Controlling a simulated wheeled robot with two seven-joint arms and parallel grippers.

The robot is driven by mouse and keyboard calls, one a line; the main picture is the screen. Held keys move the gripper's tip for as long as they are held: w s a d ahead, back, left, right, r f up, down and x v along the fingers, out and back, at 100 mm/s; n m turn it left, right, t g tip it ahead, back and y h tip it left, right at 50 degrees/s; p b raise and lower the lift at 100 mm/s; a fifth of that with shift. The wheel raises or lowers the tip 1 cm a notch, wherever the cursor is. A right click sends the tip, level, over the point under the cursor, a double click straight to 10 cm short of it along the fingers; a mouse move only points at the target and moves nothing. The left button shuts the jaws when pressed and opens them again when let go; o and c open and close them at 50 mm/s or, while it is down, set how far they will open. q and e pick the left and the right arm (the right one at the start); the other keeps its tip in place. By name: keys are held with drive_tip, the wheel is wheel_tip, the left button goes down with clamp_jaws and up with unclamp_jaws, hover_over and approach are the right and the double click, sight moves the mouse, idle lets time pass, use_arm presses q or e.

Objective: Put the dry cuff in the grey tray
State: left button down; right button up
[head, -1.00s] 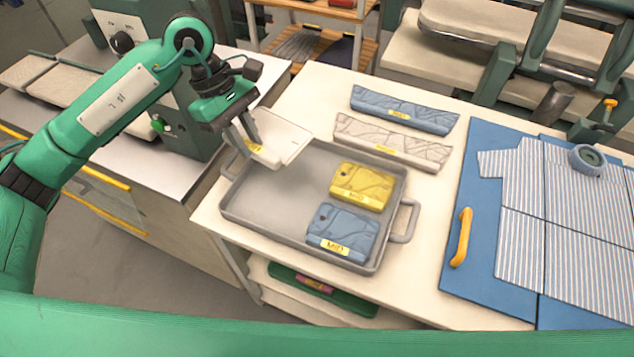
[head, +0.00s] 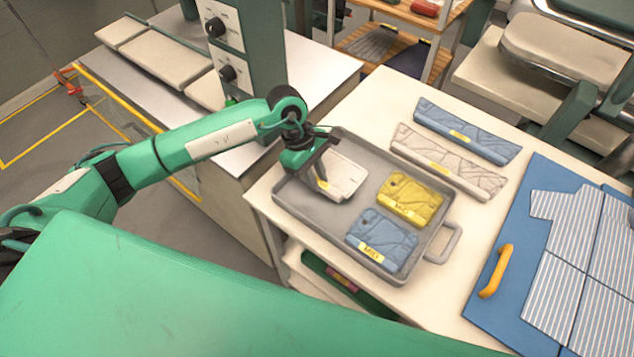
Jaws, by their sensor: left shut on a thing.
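A plain white cuff (head: 345,178) is in my left gripper (head: 323,182), whose fingers are shut on its left edge. The cuff is over the back left part of the grey tray (head: 318,214), inside its rim in the head view. I cannot tell whether it touches the tray floor. The tray also holds a yellow cuff (head: 411,197) and a blue cuff (head: 382,237), both with yellow labels, on its right side. The label print is too small to read surely. My right gripper is not in view.
Behind the tray lie a long white-grey folded piece (head: 450,163) and a long blue one (head: 466,132). A blue board (head: 515,300) with an orange handle (head: 496,271) and a striped shirt (head: 590,235) is at the right. The tray's left front floor is clear.

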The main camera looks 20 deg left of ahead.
sight(317, 196)
use_arm(q)
drive_tip(key=shift+f, duration=0.55)
wheel_tip(317, 196, down, 3)
drive_tip(key=shift+f+p, duration=0.15)
drive_tip(key=shift+p, duration=0.5)
drive_tip(key=shift+f, duration=0.1)
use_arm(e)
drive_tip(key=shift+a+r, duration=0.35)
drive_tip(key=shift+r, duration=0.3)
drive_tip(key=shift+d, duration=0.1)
use_arm(q)
drive_tip(key=shift+f+b, duration=0.2)
drive_tip(key=shift+b, duration=0.1)
drive_tip(key=c, duration=1.3)
unclamp_jaws()
drive_tip(key=shift+r, duration=0.1)
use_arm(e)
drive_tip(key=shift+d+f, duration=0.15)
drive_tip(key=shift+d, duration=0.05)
